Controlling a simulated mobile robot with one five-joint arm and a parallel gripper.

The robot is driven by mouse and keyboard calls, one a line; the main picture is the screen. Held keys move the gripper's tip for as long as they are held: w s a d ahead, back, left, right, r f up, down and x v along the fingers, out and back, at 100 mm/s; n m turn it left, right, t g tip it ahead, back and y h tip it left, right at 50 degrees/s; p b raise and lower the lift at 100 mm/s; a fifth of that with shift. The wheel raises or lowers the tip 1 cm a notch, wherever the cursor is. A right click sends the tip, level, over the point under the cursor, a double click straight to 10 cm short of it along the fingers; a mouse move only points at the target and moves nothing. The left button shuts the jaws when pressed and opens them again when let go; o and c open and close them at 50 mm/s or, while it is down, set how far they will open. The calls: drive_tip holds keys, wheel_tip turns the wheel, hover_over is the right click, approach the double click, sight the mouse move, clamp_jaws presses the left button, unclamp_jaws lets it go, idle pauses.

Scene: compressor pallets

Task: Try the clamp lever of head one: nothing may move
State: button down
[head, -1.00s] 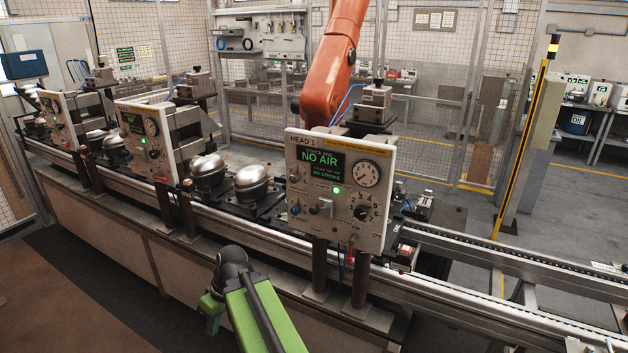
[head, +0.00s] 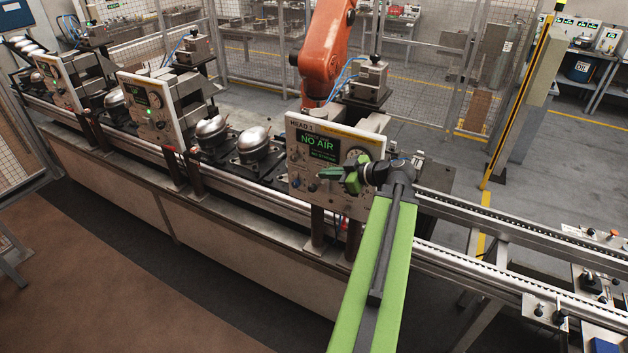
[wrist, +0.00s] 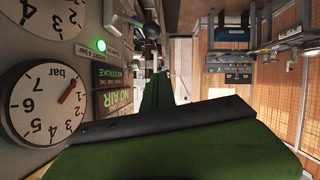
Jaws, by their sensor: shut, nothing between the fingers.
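The HEAD 1 panel (head: 302,144) stands upright on posts at the front of the line, its screen (head: 318,148) reading NO AIR. A small dark lever (head: 312,187) shows low on its left side; I cannot tell for sure that it is the clamp lever. My gripper (head: 322,173) is shut and empty, in front of the panel, its green fingers pointing left across its face. I cannot tell whether the tips touch anything. In the wrist view the panel lies sideways at left, with a round bar gauge (wrist: 45,105), a lit green lamp (wrist: 101,46) and my green fingers (wrist: 155,95).
Two more panels (head: 150,110) stand farther left along the conveyor, with silver domed compressors (head: 252,147) on it. An orange robot arm (head: 325,50) stands behind HEAD 1. A yellow-black post (head: 515,100) is at right. The brown floor (head: 150,290) in front is clear.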

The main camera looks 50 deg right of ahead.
sight(312, 187)
drive_tip(key=w+f+b, duration=0.6)
drive_tip(key=shift+w+a+f+b, duration=0.15)
drive_tip(key=shift+w+f+b, duration=0.15)
drive_tip(key=shift+w+f, duration=0.1)
drive_tip(key=shift+s, duration=0.2)
